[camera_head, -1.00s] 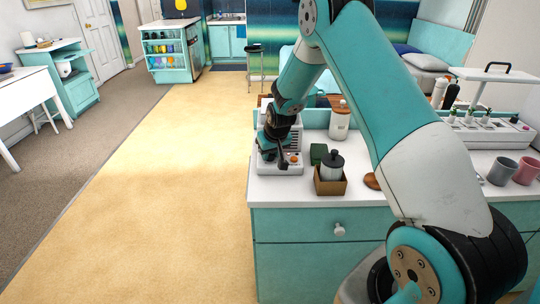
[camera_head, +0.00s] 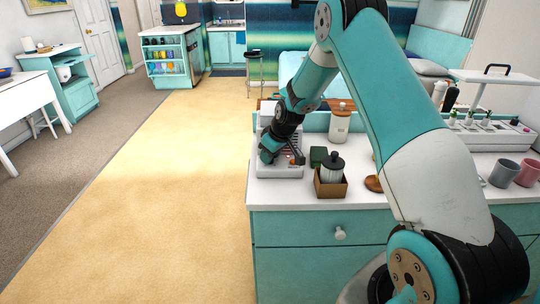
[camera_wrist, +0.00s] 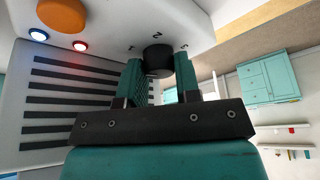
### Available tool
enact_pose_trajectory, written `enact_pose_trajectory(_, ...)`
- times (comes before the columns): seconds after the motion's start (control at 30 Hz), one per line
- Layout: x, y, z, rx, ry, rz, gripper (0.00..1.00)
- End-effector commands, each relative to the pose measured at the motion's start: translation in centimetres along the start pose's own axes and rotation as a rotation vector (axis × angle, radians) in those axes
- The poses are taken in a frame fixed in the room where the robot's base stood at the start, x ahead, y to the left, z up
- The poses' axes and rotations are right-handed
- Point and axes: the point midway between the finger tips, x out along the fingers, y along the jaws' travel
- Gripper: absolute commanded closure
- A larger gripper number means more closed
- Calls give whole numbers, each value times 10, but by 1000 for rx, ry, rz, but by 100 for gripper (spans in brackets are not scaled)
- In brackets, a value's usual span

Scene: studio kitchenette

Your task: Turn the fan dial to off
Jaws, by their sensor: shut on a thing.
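The fan (camera_head: 278,170) is a white box-shaped unit on the left end of the counter, mostly behind my gripper in the head view. In the wrist view its white housing (camera_wrist: 110,30) shows dark vent slots, an orange knob (camera_wrist: 62,15), a blue light and a red light. The dark round dial (camera_wrist: 158,60) sits on its face, with small marks beside it. My gripper (camera_wrist: 160,78) has its two teal fingers on either side of the dial, closed on it. In the head view my gripper (camera_head: 284,158) is at the unit's front; the dial is hidden there.
Right of the unit stand a green block (camera_head: 318,156), a dark-lidded jar in a brown box (camera_head: 331,188) and a white canister (camera_head: 340,124). Mugs (camera_head: 504,173) are farther right. The floor left of the counter is clear.

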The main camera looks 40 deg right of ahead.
Motion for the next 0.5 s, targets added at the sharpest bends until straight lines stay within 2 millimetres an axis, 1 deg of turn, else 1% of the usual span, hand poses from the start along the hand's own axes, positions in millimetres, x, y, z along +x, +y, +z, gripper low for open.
enact_pose_trajectory(0.23,0,1,1,3,-4,1,93)
enact_pose_trajectory(0.27,0,1,1,3,-4,1,67)
enact_pose_trajectory(0.3,0,1,1,3,-3,1,58)
enact_pose_trajectory(0.33,0,1,1,3,-3,1,51)
enact_pose_trajectory(0.37,0,1,1,3,-3,1,45)
enact_pose_trajectory(0.5,0,0,1,2,-2,1,45)
